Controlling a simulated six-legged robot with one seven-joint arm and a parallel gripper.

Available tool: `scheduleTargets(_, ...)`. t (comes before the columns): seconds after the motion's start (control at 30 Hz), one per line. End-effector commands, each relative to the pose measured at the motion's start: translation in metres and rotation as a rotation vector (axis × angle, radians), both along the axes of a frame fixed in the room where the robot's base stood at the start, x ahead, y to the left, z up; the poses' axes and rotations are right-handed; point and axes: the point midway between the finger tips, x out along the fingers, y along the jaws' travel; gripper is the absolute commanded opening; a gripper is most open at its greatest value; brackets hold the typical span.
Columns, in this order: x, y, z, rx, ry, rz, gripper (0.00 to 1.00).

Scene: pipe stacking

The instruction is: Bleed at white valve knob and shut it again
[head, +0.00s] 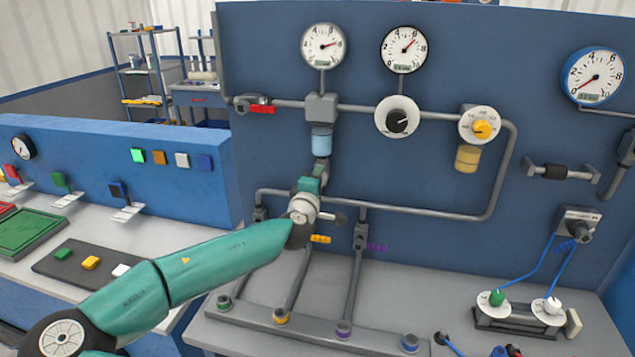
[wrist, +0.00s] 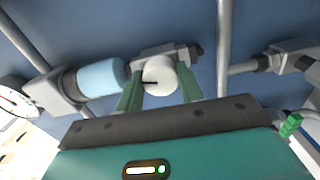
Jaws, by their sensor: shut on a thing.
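The white valve knob (wrist: 160,76) shows in the wrist view as a round white cap with a dark mark on its face. It sits on a grey fitting just below a light blue bowl (wrist: 102,77). My gripper (wrist: 159,88) has its two green fingers on either side of the knob and is shut on it. In the head view my gripper (head: 311,184) is at the panel, under the light blue bowl (head: 322,139), and the knob is hidden behind it.
Two gauges (head: 324,45) (head: 404,49) are above the pipe run. A black knob (head: 398,121) and a yellow knob (head: 483,129) are to the right. A red-handled valve (head: 262,109) is at left. Lower pipes (head: 354,275) drop to a bench manifold beside my arm.

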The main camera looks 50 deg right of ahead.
Motion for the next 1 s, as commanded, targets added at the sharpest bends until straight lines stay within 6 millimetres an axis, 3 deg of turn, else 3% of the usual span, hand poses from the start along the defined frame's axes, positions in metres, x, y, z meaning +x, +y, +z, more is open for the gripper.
scheduleTargets(0.43,0.0003,0.0002,0.0003,-0.108,0.250,0.001,0.14)
scheduleTargets(1.0,0.0004,0.0003,0.0004,-0.127,0.296,0.001,0.14)
